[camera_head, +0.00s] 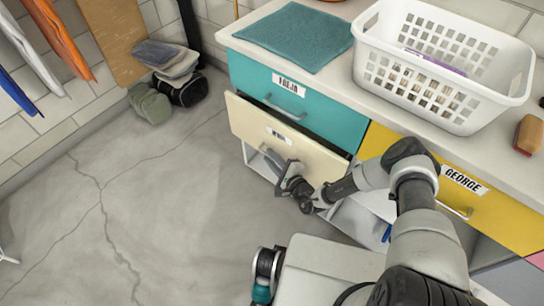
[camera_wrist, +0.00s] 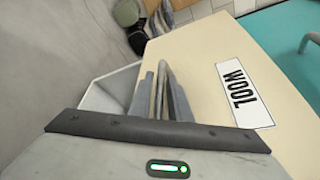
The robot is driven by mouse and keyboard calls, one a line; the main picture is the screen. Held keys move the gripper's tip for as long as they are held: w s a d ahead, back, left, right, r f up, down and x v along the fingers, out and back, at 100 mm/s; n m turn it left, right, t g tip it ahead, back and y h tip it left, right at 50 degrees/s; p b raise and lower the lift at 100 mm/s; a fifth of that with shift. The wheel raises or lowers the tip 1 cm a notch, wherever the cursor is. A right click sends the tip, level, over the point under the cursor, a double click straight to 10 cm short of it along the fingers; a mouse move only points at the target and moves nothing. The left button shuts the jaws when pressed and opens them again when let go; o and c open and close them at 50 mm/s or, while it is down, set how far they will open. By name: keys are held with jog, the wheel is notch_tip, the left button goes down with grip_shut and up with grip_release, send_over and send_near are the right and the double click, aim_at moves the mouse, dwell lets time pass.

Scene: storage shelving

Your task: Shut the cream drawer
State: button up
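The cream drawer (camera_head: 250,125) sits below a teal drawer in the cabinet and is pulled out, its front standing forward of the teal one. Its front also shows in the wrist view (camera_wrist: 205,110), with a white label reading WOOL (camera_wrist: 243,95). A grey bar handle (camera_head: 271,157) is on its lower front. My gripper (camera_head: 287,178) is at the right part of this handle, close to the drawer front. In the wrist view my fingers (camera_wrist: 161,95) are close together beside the front. I cannot tell whether they are closed on the handle.
The teal drawer (camera_head: 335,118) and yellow drawer (camera_head: 400,150) look shut. A white basket (camera_head: 440,105) and teal cloth (camera_head: 295,37) lie on the countertop. The floor left of the cabinet is clear.

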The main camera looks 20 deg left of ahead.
aim_at(279, 153)
grip_shut()
jog(key=shift+w, duration=0.1)
jog(key=w, duration=0.1)
jog(key=w+d, duration=0.1)
jog(key=w+b, duration=0.1)
jog(key=shift+w+d, duration=0.4)
jog(key=shift+w, duration=0.1)
grip_release()
jog(key=shift+w, duration=0.1)
jog(key=shift+r, duration=0.1)
